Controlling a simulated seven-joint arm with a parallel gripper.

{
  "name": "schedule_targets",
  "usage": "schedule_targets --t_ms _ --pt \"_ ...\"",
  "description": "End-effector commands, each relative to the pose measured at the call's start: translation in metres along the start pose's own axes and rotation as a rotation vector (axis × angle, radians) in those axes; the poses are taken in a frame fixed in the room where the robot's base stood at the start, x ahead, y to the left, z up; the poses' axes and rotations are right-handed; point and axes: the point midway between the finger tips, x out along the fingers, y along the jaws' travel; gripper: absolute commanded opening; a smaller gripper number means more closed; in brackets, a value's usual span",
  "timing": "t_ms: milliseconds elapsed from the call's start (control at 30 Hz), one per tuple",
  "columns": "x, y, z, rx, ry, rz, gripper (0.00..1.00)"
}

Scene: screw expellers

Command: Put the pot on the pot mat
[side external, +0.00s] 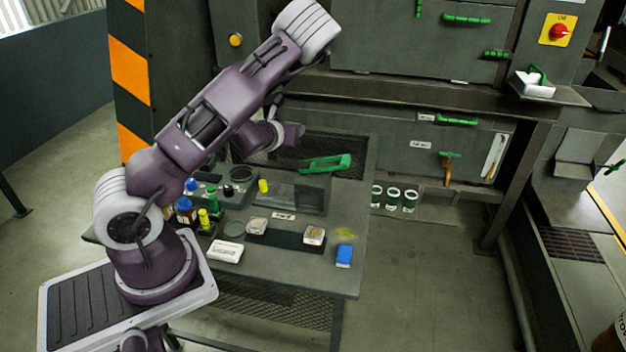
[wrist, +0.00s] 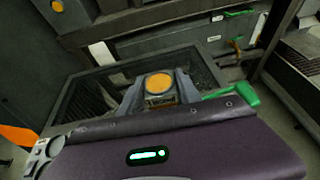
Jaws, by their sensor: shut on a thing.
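My gripper (wrist: 160,97) is shut on a small round pot (wrist: 158,84), with its grey fingers on either side of it. The pot has an orange-yellow top and a brownish side in the wrist view. In the side external view my gripper (side external: 272,138) is over the back of the table, and I cannot make out the pot there. A dark round disc (side external: 242,174) lies at the back left of the table, and a greenish round ring (side external: 234,229) lies nearer the front. I cannot tell which of these is the pot mat.
A grey box (side external: 300,192) stands on the table, with a green handle (side external: 325,163) above its right side. Small bottles (side external: 186,208) crowd the left side. A white box (side external: 225,250), small dishes (side external: 314,236) and a blue block (side external: 344,256) lie along the front.

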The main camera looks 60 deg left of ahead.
Motion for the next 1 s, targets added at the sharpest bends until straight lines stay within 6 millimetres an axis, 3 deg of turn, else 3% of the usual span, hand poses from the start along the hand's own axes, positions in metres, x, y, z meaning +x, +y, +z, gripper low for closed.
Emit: schedule_targets --t_ms 233,400,500,600,733,1000 --pt "-0.037 -0.112 0.032 0.083 0.008 -0.264 0.00" --pt "-0.093 -0.196 0.052 0.183 0.009 -0.491 0.00" --pt "-0.123 -0.228 0.059 0.237 0.004 -0.592 0.00" --pt "-0.143 -0.245 0.064 0.271 -0.001 -0.651 0.00" --pt "-0.148 -0.251 0.052 0.285 0.004 -0.653 0.00" --pt "-0.119 -0.228 -0.040 0.195 -0.001 -0.401 0.00"
